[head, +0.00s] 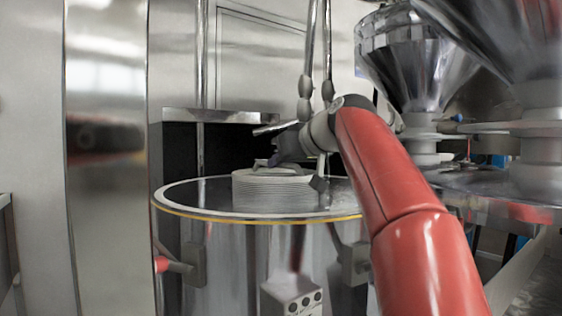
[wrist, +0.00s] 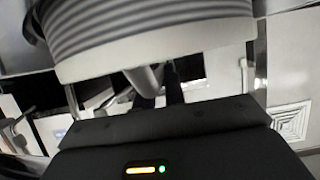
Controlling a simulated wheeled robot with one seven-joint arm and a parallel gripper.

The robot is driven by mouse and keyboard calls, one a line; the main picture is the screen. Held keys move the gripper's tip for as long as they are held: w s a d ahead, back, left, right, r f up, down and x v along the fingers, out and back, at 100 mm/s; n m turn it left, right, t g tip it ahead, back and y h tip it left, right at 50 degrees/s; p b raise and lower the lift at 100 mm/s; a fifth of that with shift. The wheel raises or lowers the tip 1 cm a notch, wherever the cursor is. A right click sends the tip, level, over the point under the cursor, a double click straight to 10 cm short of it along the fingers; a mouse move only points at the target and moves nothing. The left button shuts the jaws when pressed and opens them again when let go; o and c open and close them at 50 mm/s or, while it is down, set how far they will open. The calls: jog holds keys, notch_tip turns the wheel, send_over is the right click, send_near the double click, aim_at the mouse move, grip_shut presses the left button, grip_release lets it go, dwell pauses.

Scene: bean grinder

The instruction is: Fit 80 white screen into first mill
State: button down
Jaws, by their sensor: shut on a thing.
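The white screen (head: 275,190) is a pale ribbed cylinder, seen upright in the middle of the head view. Its ribbed side and smooth rim fill the top of the wrist view (wrist: 155,45). My gripper (head: 276,158) is at its top and shut on it; the exact contact between fingers and screen is hard to see. The first mill appears to be the large round metal drum (head: 250,217) with a pale, yellow-edged rim. The screen shows within the rim's outline, its lower end hidden, so I cannot tell whether it is seated.
Metal funnels (head: 412,62) stand at the upper right, close to my red arm. A tall steel column (head: 106,200) is at the left. Two thin metal rods (head: 316,45) hang above the drum. Clamps (head: 194,264) sit on the drum's side.

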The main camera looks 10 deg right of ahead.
jog(key=shift+a+f+b, duration=0.1)
jog(key=shift+f+b, duration=0.65)
jog(key=shift+f, duration=0.15)
jog(key=c, duration=1.4)
grip_release()
jog(key=shift+f, duration=0.1)
